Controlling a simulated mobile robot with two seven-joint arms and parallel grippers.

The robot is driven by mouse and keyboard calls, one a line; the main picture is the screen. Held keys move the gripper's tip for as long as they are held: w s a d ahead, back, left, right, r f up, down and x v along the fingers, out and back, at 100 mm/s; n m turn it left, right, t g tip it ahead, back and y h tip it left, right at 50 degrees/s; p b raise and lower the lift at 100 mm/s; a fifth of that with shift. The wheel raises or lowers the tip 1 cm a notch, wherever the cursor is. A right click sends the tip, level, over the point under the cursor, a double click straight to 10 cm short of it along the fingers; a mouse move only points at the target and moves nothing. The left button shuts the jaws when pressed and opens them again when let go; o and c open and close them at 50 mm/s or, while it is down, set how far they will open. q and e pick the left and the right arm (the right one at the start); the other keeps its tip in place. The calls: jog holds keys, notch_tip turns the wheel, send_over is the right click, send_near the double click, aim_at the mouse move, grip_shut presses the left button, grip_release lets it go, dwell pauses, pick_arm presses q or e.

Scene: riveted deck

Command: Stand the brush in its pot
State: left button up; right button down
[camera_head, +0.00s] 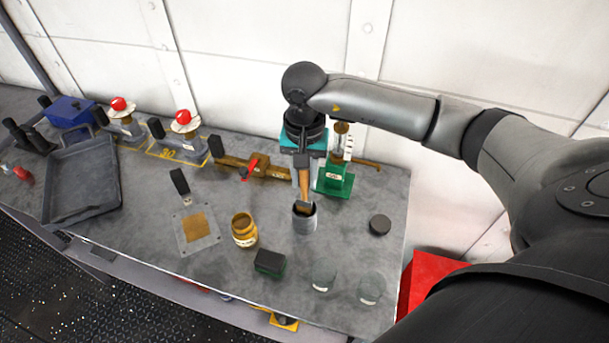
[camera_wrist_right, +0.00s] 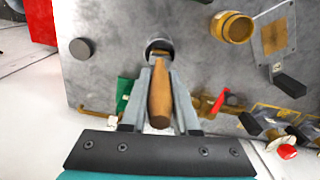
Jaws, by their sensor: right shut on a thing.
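The brush (camera_head: 304,184) has a wooden handle and points down, close to upright. My right gripper (camera_head: 303,172) is shut on it from above. The brush's dark lower end is at the mouth of the pot (camera_head: 304,222), a small grey cylinder standing on the bench; how deep it reaches I cannot tell. In the right wrist view the wooden handle (camera_wrist_right: 160,98) lies between the two fingers, and the pot's dark round mouth (camera_wrist_right: 158,45) shows just beyond it, partly covered. My left gripper is not in view.
A green stand (camera_head: 335,180) is close behind the pot at right. A yellow jar (camera_head: 244,230) stands left, a dark green block (camera_head: 270,263) in front, and two clear glasses (camera_head: 323,277) front right. A dark disc (camera_head: 380,224) lies right. A grey tray (camera_head: 80,182) is far left.

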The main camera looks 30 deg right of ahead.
aim_at(305, 198)
jog(key=shift+f+b, duration=2)
jog(key=shift+f, duration=0.2)
jog(key=c, duration=0.6)
grip_release()
notch_tip(305, 198, up, 15)
jog(key=shift+r, duration=0.2)
